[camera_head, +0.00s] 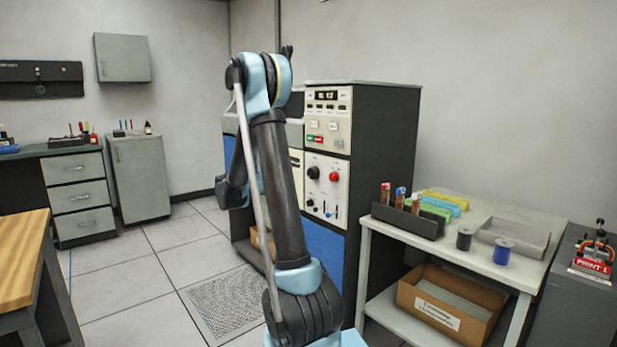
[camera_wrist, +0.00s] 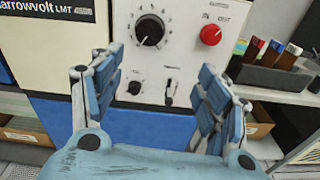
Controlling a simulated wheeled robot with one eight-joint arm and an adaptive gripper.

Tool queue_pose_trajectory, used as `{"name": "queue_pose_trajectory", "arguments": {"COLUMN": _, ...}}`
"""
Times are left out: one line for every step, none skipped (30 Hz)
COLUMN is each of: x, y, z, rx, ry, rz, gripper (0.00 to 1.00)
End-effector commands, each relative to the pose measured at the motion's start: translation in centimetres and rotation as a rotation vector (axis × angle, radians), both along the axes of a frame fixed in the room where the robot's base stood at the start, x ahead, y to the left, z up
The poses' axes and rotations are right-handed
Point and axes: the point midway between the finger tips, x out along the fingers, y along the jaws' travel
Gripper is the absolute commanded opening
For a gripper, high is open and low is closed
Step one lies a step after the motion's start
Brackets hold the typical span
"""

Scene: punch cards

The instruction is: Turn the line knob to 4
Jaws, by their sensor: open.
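In the wrist view, a white control panel (camera_wrist: 188,60) faces my gripper (camera_wrist: 160,82). A small black knob (camera_wrist: 134,87) and a small lever or slider (camera_wrist: 170,88) sit lower. I cannot read which one is marked line. My gripper is open and empty, its fingers spread either side of the lower controls. The head view also shows the large black knob (camera_head: 313,173) and red knob (camera_head: 333,176).
The panel belongs to a tall dark cabinet (camera_head: 384,130) with a blue lower panel. To its right, a table (camera_head: 465,250) bears a dark holder (camera_head: 407,220), colored strips, spools and a grey tray (camera_head: 513,239). A cardboard box (camera_head: 405,292) is on its lower shelf.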

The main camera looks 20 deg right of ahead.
Motion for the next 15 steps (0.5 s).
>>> {"name": "queue_pose_trajectory", "arguments": {"x": 0.7, "y": 0.3, "z": -0.2, "rx": -0.029, "ry": 0.016, "rz": 0.004, "gripper": 0.69}}
{"name": "queue_pose_trajectory", "arguments": {"x": 1.0, "y": 0.4, "z": -0.2, "rx": -0.044, "ry": 0.025, "rz": 0.006, "gripper": 0.69}}
{"name": "queue_pose_trajectory", "arguments": {"x": 1.3, "y": 0.6, "z": -0.2, "rx": -0.064, "ry": 0.036, "rz": 0.008, "gripper": 0.69}}
{"name": "queue_pose_trajectory", "arguments": {"x": 1.5, "y": 0.7, "z": -0.3, "rx": -0.075, "ry": 0.042, "rz": 0.009, "gripper": 0.69}}
{"name": "queue_pose_trajectory", "arguments": {"x": 1.7, "y": 0.8, "z": -0.3, "rx": -0.084, "ry": 0.047, "rz": 0.009, "gripper": 0.69}}
{"name": "queue_pose_trajectory", "arguments": {"x": 1.8, "y": 0.8, "z": -0.3, "rx": -0.094, "ry": 0.053, "rz": 0.010, "gripper": 0.69}}
{"name": "queue_pose_trajectory", "arguments": {"x": 1.9, "y": 0.8, "z": -0.3, "rx": -0.100, "ry": 0.056, "rz": 0.010, "gripper": 0.69}}
{"name": "queue_pose_trajectory", "arguments": {"x": 2.0, "y": 0.7, "z": -0.3, "rx": -0.103, "ry": 0.058, "rz": 0.010, "gripper": 0.69}}
{"name": "queue_pose_trajectory", "arguments": {"x": 2.1, "y": 0.6, "z": -0.3, "rx": -0.106, "ry": 0.060, "rz": 0.010, "gripper": 0.69}}
{"name": "queue_pose_trajectory", "arguments": {"x": 2.2, "y": 0.3, "z": -0.3, "rx": -0.107, "ry": 0.060, "rz": 0.010, "gripper": 0.69}}
{"name": "queue_pose_trajectory", "arguments": {"x": 2.3, "y": 0.1, "z": -0.3, "rx": -0.107, "ry": 0.060, "rz": 0.009, "gripper": 0.69}}
{"name": "queue_pose_trajectory", "arguments": {"x": 2.4, "y": -0.4, "z": -0.3, "rx": -0.107, "ry": 0.060, "rz": 0.008, "gripper": 0.69}}
{"name": "queue_pose_trajectory", "arguments": {"x": 2.5, "y": -0.7, "z": -0.3, "rx": -0.106, "ry": 0.061, "rz": 0.008, "gripper": 0.69}}
{"name": "queue_pose_trajectory", "arguments": {"x": 2.7, "y": -1.1, "z": -0.3, "rx": -0.105, "ry": 0.060, "rz": 0.008, "gripper": 0.69}}
{"name": "queue_pose_trajectory", "arguments": {"x": 2.9, "y": -1.8, "z": -0.3, "rx": -0.105, "ry": 0.060, "rz": 0.008, "gripper": 0.69}}
